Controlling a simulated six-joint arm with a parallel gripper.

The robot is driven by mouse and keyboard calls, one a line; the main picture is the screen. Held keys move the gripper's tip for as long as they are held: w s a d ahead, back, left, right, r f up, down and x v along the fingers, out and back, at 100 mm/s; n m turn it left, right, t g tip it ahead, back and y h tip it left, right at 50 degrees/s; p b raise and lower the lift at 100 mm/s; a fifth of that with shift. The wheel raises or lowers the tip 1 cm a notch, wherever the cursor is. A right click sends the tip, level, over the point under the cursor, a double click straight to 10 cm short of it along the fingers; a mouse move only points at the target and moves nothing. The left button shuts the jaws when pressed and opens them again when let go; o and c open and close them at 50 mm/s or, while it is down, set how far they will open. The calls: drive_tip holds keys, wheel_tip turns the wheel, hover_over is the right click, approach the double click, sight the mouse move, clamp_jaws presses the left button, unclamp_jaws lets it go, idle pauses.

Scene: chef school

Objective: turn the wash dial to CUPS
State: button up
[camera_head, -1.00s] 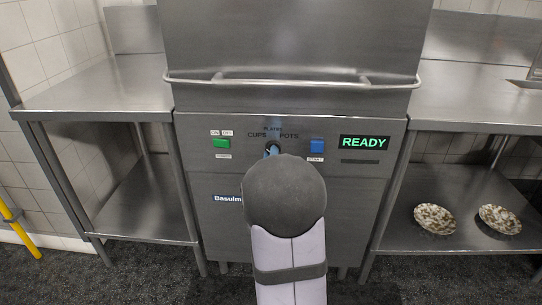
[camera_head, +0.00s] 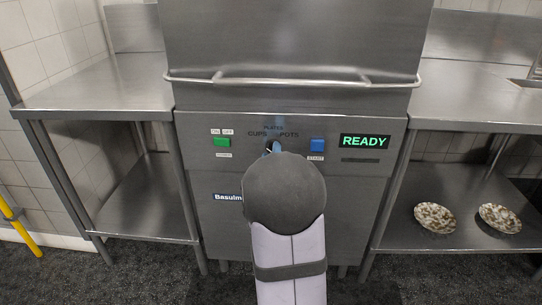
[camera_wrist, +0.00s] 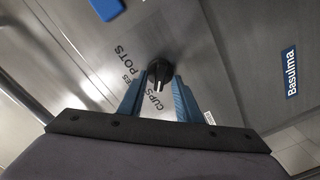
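The wash dial (camera_head: 270,146) is a round black knob on the dishwasher's front panel, partly hidden by my gripper in the head view. In the wrist view the dial (camera_wrist: 159,70) shows whole, with a white mark pointing down to the CUPS label (camera_wrist: 153,97). POTS (camera_wrist: 120,55) is at its upper left. My gripper (camera_wrist: 160,76) has its two blue fingers on either side of the dial, about a knob's width apart. I cannot tell whether they touch it. In the head view a blue fingertip (camera_head: 277,147) shows just right of the dial.
A green button (camera_head: 221,142) sits left of the dial, and a blue button (camera_head: 317,145) sits right. The display (camera_head: 364,142) reads READY. A bar handle (camera_head: 290,83) crosses above the panel. Two patterned bowls (camera_head: 435,217) (camera_head: 500,218) are on the right lower shelf.

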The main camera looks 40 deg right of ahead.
drive_tip(key=v, duration=0.7)
drive_tip(key=shift+b, duration=0.35)
drive_tip(key=shift+s+a+r, duration=0.1)
drive_tip(key=shift+s+a, duration=0.05)
idle(0.3)
